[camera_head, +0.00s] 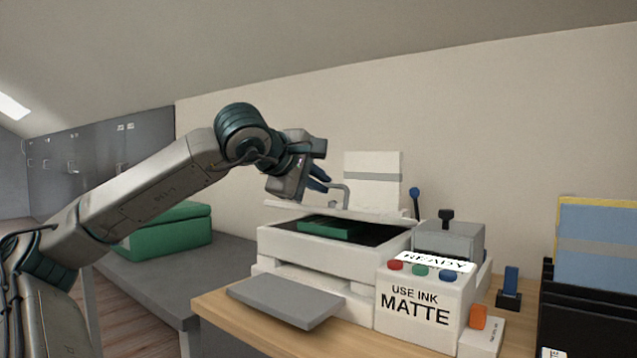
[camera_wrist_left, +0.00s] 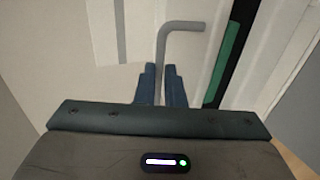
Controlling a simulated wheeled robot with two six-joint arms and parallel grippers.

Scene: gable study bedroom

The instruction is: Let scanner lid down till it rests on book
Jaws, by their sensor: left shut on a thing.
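The scanner (camera_head: 305,247) is white and stands on a wooden desk. Its lid (camera_head: 285,211) is raised and shows as a thin white slab, seen nearly edge-on. A green book (camera_head: 330,228) lies on the dark scanner bed; in the left wrist view a green strip of it (camera_wrist_left: 229,62) shows at the right. My left gripper (camera_head: 324,182) is above the scanner's rear, shut on the bent grey lid handle (camera_head: 345,190). The handle also shows between the fingers in the left wrist view (camera_wrist_left: 165,50). A gap shows between lid and book. My right gripper is out of view.
A white panel with a grey band (camera_head: 372,165) stands behind the scanner. A "USE INK MATTE" box (camera_head: 420,318) and a grey box (camera_head: 450,243) stand at its right. A grey slab (camera_head: 285,300) juts out in front. A green case (camera_head: 170,235) sits at left.

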